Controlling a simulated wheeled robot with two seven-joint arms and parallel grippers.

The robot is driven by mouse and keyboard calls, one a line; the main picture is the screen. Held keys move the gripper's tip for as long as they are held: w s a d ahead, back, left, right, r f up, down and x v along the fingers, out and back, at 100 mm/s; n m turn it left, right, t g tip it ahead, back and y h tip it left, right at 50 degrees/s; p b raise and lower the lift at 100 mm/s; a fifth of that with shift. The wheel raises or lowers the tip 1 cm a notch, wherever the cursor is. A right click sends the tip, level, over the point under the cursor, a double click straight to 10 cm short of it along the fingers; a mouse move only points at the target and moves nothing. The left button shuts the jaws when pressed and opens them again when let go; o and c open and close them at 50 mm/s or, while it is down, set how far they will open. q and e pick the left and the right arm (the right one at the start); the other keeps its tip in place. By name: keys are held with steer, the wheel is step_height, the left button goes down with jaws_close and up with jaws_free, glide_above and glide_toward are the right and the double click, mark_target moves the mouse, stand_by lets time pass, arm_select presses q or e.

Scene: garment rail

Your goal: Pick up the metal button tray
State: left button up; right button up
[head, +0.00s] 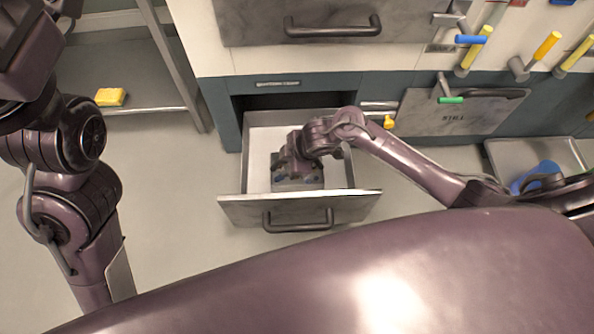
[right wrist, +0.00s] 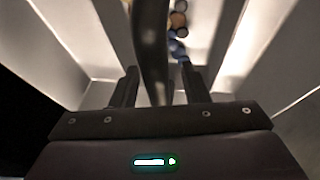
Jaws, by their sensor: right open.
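The metal button tray (head: 298,185) is a small grey box inside the open drawer, with blue and dark round pieces showing in it. My right gripper (head: 296,166) reaches down into the drawer over the tray and hides part of it. In the right wrist view my right gripper (right wrist: 158,75) is open, with a dark upright strip, seemingly the tray's wall (right wrist: 151,45), between its two fingers. Round buttons (right wrist: 178,32) in blue, tan and dark tones lie just right of that strip. I cannot tell whether the fingers touch the tray. My left arm is at the left, its gripper out of view.
The open drawer (head: 345,205) has pale inner walls around the gripper and a grey front with a dark handle (head: 298,220). A closed drawer (head: 400,12) is above. A yellow block (head: 110,97) lies on a shelf at left. A blue item (head: 540,172) sits in a bin at right.

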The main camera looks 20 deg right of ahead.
jaws_close()
steer(key=shift+r, duration=0.2)
stand_by(0.3)
